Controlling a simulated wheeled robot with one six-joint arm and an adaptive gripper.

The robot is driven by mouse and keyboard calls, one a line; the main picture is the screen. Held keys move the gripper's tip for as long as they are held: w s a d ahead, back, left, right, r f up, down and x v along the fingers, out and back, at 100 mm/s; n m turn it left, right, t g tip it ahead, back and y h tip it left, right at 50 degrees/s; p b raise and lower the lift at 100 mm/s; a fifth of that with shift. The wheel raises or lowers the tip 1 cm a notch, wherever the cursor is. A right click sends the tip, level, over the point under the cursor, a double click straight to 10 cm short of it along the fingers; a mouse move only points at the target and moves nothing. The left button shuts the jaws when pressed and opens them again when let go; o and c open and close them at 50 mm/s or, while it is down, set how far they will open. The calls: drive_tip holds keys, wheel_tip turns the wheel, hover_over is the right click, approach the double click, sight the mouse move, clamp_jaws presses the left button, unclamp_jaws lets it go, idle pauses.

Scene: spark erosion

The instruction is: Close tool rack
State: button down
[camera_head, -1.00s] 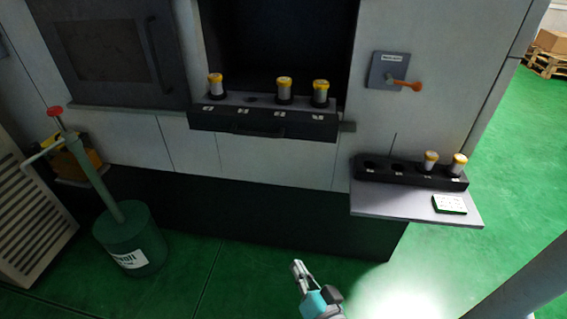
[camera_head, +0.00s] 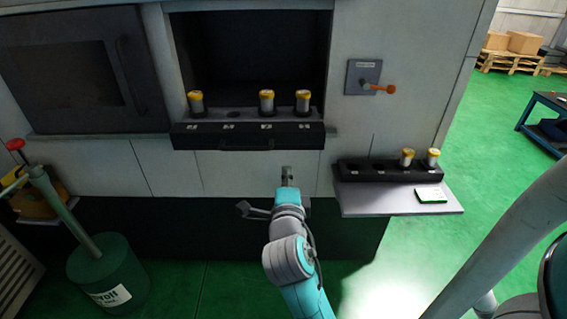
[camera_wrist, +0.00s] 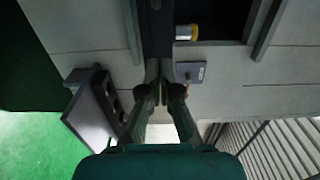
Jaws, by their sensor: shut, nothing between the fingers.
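The tool rack (camera_head: 290,137) is a black drawer-like tray sticking out from a dark opening in the machine front. It has a numbered front edge and a dark handle (camera_head: 247,146). Three yellow-capped tool holders (camera_head: 266,103) stand upright in it, with one empty slot. My gripper (camera_head: 288,172) is shut and empty, below and to the right of the handle in the head view. In the wrist view the fingers (camera_wrist: 166,68) point at the dark rack front (camera_wrist: 157,35), with one yellow-capped holder (camera_wrist: 186,32) beside it. I cannot tell whether they touch the rack.
A green drum (camera_head: 105,275) stands at lower left.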

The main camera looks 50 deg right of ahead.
sight(286, 139)
drive_tip(key=x, duration=1.3)
